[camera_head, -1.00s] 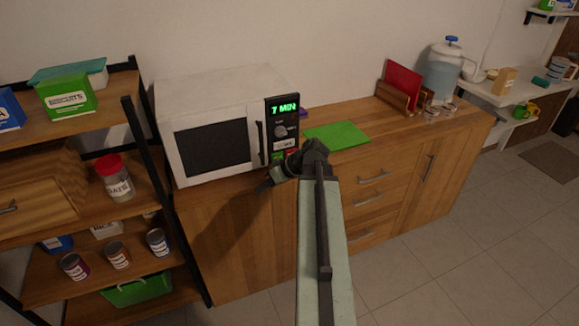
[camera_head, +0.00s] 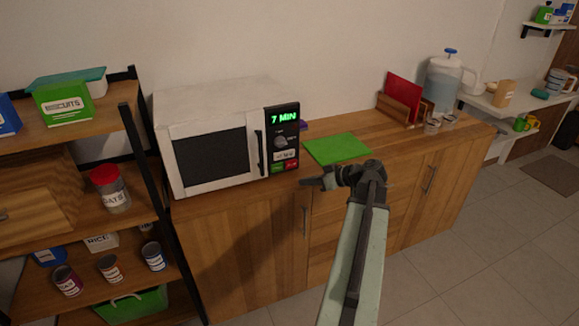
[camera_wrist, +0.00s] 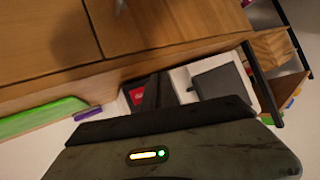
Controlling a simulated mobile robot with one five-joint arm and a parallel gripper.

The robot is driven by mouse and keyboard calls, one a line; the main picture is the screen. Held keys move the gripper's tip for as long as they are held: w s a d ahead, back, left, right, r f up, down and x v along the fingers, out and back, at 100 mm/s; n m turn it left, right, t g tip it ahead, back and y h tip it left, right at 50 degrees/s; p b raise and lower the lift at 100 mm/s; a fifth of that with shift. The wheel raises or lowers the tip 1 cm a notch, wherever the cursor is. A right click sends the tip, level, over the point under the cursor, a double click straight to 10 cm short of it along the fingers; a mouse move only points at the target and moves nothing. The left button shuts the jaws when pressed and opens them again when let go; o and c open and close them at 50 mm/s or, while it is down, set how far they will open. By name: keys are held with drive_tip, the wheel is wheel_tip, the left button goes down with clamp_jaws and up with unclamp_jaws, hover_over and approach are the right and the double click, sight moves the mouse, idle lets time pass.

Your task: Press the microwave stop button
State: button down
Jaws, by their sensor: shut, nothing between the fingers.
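The white microwave (camera_head: 205,105) stands on the wooden counter, its dark door facing me. Its black control panel (camera_head: 284,120) shows a green "7 MIN". Below the dial and a white label are a green button (camera_head: 278,168) and a red button (camera_head: 291,165); their lettering is too small to read. My gripper (camera_head: 308,183) is shut and empty, pointing left. In the picture it is just right of and below the red button, apart from it. In the wrist view the microwave (camera_wrist: 212,82) appears tilted beyond my gripper, with a patch of red (camera_wrist: 138,96) at its panel.
A green mat (camera_head: 338,148) lies on the counter (camera_head: 370,133) right of the microwave. A shelf unit with boxes, a jar (camera_head: 111,190) and cans stands at the left. A water jug (camera_head: 443,80) and a red board (camera_head: 403,90) stand at the far right.

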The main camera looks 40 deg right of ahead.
approach(288, 168)
drive_tip(key=x, duration=0.5)
drive_tip(key=shift+s+a+f, duration=0.15)
drive_tip(key=shift+a+f, duration=0.05)
drive_tip(key=shift+a, duration=0.15)
idle(1.4)
drive_tip(key=shift+w+d, duration=0.15)
drive_tip(key=shift+w, duration=0.1)
drive_tip(key=shift+w+d, duration=0.15)
drive_tip(key=shift+w, duration=0.15)
idle(0.6)
drive_tip(key=shift+s, duration=0.1)
drive_tip(key=shift+s+a, duration=0.3)
drive_tip(key=shift+s, duration=0.35)
drive_tip(key=s, duration=0.1)
drive_tip(key=s+a, duration=0.1)
drive_tip(key=s, duration=0.1)
drive_tip(key=s+a, duration=0.1)
drive_tip(key=shift+s, duration=0.3)
